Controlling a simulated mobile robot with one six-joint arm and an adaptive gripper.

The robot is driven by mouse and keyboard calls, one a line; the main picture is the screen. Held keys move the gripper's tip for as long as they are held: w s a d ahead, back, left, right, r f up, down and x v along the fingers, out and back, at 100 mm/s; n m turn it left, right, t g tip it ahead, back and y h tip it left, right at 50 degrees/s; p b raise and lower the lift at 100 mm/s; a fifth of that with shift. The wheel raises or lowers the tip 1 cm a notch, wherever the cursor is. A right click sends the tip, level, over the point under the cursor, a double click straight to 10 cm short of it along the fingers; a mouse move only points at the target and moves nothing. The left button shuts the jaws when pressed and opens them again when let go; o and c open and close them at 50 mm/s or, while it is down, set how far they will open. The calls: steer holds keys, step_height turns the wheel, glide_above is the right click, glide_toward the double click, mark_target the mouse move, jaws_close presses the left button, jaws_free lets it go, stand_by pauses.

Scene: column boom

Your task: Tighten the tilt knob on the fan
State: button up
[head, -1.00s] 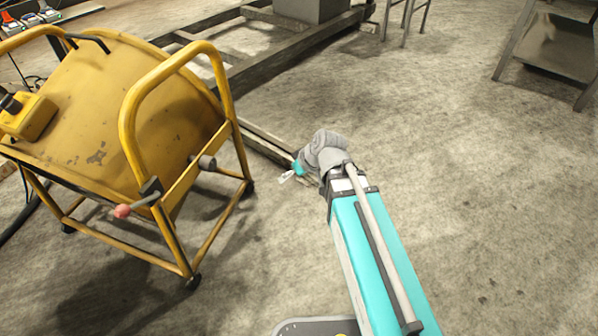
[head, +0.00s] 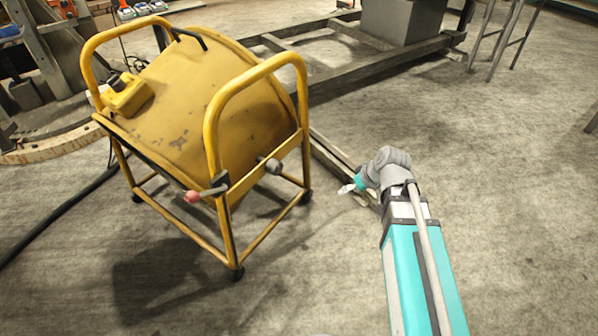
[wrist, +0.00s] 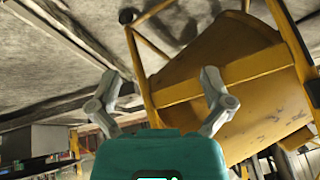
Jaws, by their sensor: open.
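The fan (head: 225,110) is a yellow drum in a yellow tube frame on castors, left of centre in the head view. A grey round knob (head: 273,166) sticks out from the frame's near right side. A lever with a red tip (head: 193,196) is at the frame's front corner. My gripper (head: 345,188) is to the right of the fan, apart from it. In the wrist view my gripper (wrist: 160,85) is open and empty, fingers spread. The fan (wrist: 235,75) fills the right side there, seen upside down. I cannot make out the knob in the wrist view.
A dark metal floor frame (head: 375,60) with a grey box lies behind the fan. A beam (head: 335,160) lies on the floor near my gripper. A black cable (head: 60,222) runs at left. A metal stand (head: 497,40) is at back right. Floor right of my arm is clear.

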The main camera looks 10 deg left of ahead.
steer(key=w+a+r+n+g+p, duration=0.1)
steer(key=w+a+r+n+p, duration=0.35)
steer(key=a, duration=0.65)
steer(key=p, duration=0.3)
glide_toward(279, 164)
steer(key=r, duration=0.1)
steer(key=shift+w+a+r+n+g+h, duration=0.1)
steer(key=shift+r+n+g+h, duration=0.1)
steer(key=shift+n+g+h, duration=0.15)
steer(key=shift+f+b, duration=0.2)
steer(key=shift+b, duration=0.15)
steer(key=b+x, duration=1.2)
steer(key=x, duration=0.1)
steer(key=shift+w+a+f, duration=0.1)
steer(key=shift+w+f, duration=0.05)
